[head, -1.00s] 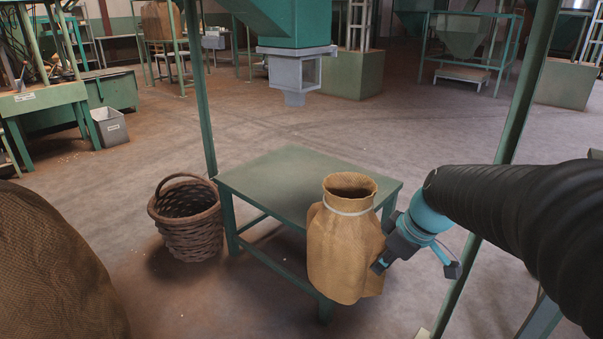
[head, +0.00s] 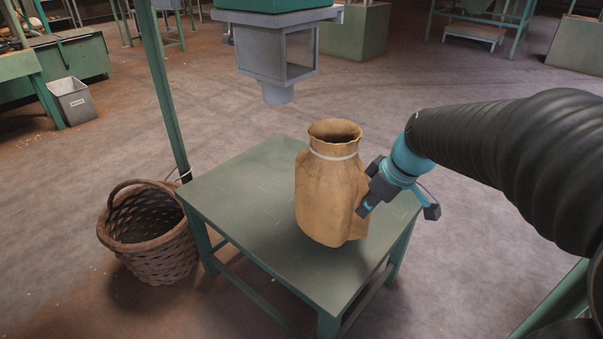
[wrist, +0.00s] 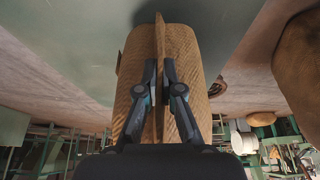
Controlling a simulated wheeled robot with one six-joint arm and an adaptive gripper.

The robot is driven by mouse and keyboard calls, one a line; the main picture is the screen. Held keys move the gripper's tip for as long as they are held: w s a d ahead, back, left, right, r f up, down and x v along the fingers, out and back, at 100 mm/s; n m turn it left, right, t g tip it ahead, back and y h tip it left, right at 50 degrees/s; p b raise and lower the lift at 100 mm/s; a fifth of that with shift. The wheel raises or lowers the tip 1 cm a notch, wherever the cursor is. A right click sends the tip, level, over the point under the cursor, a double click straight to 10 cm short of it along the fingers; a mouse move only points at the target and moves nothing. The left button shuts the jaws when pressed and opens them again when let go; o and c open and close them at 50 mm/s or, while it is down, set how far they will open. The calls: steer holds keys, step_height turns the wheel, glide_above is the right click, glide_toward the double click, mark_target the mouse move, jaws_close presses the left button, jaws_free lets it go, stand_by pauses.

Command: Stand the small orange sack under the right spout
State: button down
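The small orange sack (head: 328,200) is upright with an open mouth and a pale band around its neck. In the head view it is over the green table; I cannot tell whether its base touches the top. My gripper (head: 366,200) is at the sack's right side. In the wrist view my gripper (wrist: 160,100) has its fingers on both sides of a fold of the sack (wrist: 185,50), pinching it. The grey spout (head: 277,92) hangs above and behind the sack, to its left in the head view.
The green table (head: 240,215) has free room left of and behind the sack. A wicker basket (head: 165,255) stands on the floor at its left. A green post (head: 163,95) rises between basket and table. A grey bin (head: 74,103) is at the far left.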

steer(key=w+a+f, duration=0.1)
steer(key=w+a, duration=0.8)
steer(key=a, duration=0.3)
steer(key=shift+w+f, duration=0.2)
steer(key=shift+f, duration=0.05)
steer(key=shift+f+b, duration=0.2)
steer(key=shift+b, duration=0.1)
steer(key=c, duration=1.3)
jaws_free()
steer(key=shift+r, duration=0.1)
